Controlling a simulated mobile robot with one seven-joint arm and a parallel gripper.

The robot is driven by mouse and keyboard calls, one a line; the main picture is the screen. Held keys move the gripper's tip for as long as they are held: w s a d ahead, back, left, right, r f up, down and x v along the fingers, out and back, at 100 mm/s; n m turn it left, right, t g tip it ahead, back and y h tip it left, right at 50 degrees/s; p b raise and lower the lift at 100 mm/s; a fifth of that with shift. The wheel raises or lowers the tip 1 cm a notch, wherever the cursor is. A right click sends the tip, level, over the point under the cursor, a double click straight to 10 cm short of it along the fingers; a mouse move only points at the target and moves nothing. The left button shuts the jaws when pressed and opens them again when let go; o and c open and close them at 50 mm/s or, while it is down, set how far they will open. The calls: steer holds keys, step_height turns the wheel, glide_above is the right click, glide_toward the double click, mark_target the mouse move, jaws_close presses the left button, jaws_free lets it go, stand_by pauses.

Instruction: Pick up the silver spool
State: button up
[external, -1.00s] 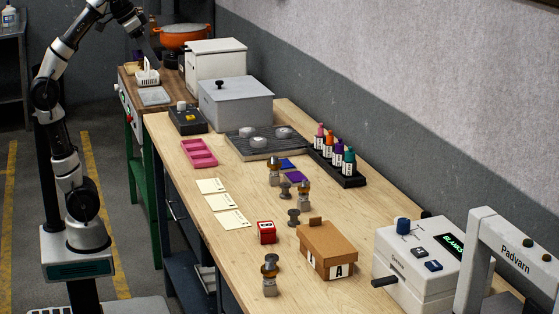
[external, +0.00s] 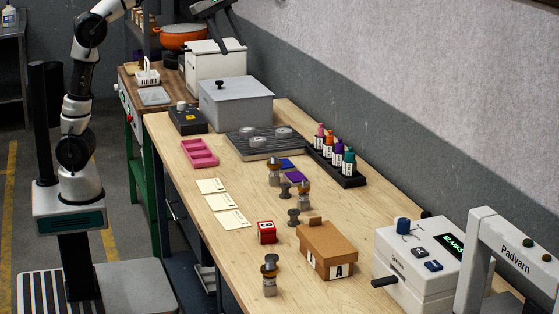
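Several small spool-shaped parts stand on the wooden bench. One grey spool (external: 285,190) and another grey spool (external: 293,217) stand on the bare wood in the middle. A grey spool-like top (external: 270,259) sits on a block near the front, and two brass-and-grey pieces, one at the back (external: 274,171) and one to its right (external: 303,193), stand nearby. I cannot tell which is the silver one. My gripper (external: 232,47) is high over the far end of the bench, by the white box, far from the spools. Its fingertips are too small and dark to judge.
A cardboard box (external: 326,252), a red block (external: 267,232), white cards (external: 222,202) and a pink tray (external: 199,153) share the bench (external: 190,225). A bottle rack (external: 340,172) lines the wall side. A white machine (external: 415,265) stands front right. The front-left bench is clear.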

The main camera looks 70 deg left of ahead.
steer(key=w+d+n+p, duration=0.4)
steer(key=w+n+p, duration=0.35)
steer(key=n, duration=0.35)
steer(key=b, duration=0.1)
glide_toward(284, 184)
steer(key=b+x, duration=0.1)
steer(key=x, duration=0.2)
steer(key=shift+w+d+f+b, duration=0.1)
steer(key=shift+f+b, duration=0.2)
steer(key=shift+b, duration=0.05)
steer(key=shift+x, duration=2.95)
steer(key=shift+d, duration=0.1)
steer(key=shift+c, duration=0.5)
steer(key=c, duration=0.8)
steer(key=shift+r, duration=0.1)
